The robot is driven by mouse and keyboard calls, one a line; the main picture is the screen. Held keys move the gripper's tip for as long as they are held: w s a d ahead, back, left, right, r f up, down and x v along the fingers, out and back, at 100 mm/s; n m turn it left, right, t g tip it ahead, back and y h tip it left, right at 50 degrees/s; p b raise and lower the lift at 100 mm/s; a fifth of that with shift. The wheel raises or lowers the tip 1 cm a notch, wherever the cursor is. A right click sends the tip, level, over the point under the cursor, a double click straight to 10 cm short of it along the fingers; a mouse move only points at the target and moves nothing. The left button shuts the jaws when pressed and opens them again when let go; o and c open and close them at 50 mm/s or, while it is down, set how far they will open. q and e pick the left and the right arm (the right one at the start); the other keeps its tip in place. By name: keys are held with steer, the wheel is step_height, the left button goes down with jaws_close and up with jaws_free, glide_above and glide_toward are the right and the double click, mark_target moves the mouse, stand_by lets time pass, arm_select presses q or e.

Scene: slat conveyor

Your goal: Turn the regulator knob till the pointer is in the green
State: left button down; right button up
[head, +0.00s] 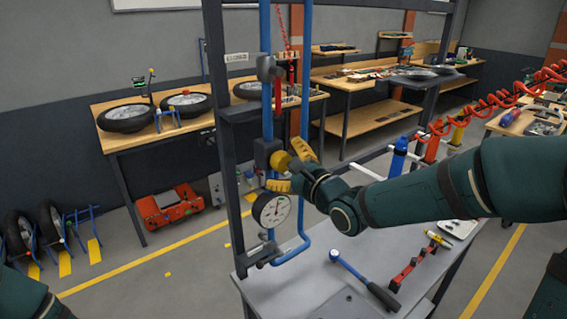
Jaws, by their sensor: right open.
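The yellow regulator knob (279,160) sticks out to the right of a dark regulator body on the blue pipe. Below it hangs a round gauge (271,209) with a white dial. Its pointer and any green band are too small to read surely. My right gripper (284,166) is at the knob, with one yellow finger above it and one below. The fingers are open, and I cannot tell whether they touch the knob. My left gripper is out of view; only part of my left arm shows at the lower left.
A dark upright frame with blue pipes (304,240) stands on a grey bench (300,297). A blue-headed hammer-like tool (362,278) and a red tool (408,268) lie on the bench. Red coiled hoses (487,101) hang at right. Wooden workbenches stand behind.

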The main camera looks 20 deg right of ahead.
steer(key=v, duration=1.1)
steer(key=shift+s, duration=0.25)
